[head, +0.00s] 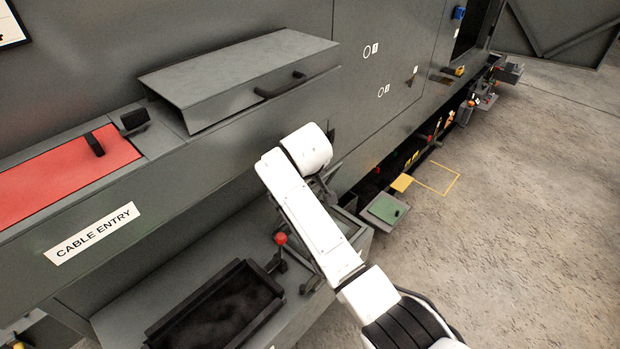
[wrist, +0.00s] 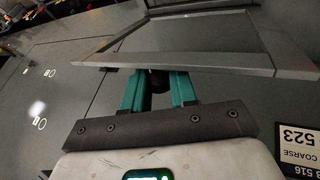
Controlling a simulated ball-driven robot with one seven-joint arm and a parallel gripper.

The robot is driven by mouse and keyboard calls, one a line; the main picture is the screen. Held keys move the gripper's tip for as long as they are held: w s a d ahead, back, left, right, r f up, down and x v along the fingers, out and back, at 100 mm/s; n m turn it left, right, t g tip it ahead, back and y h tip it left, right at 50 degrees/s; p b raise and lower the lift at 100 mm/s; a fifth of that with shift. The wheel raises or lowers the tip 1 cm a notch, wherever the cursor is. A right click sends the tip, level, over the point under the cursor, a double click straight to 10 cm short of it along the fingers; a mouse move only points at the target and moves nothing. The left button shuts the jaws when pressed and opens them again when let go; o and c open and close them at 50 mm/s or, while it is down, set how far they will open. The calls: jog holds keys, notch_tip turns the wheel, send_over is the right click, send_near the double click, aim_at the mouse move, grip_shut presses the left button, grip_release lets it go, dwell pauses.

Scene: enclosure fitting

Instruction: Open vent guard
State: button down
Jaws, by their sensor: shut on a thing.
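In the wrist view my gripper (wrist: 158,82) has its two green fingers closed about a dark piece, which looks like the handle (wrist: 160,76) of the vent guard. The guard appears as a grey framed panel (wrist: 205,65), its long edge running across just beyond my fingertips. Whether it stands away from the wall is unclear. In the head view my white arm reaches to the grey cabinet front, and its end hides the gripper and what it holds.
A grey sloped cover (head: 240,75) with a black handle (head: 280,85) is on the cabinet. A red panel (head: 60,175) is at left. Below are a black tray (head: 220,305) and a red-knobbed lever (head: 281,239). A green-topped block (head: 385,209) juts out low; open floor (head: 530,200) lies right.

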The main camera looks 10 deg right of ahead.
jog(key=c, duration=1)
grip_release()
jog(key=b+v, duration=0.1)
jog(key=v, duration=0.9)
jog(key=shift+s+r, duration=0.2)
jog(key=shift+r, duration=0.1)
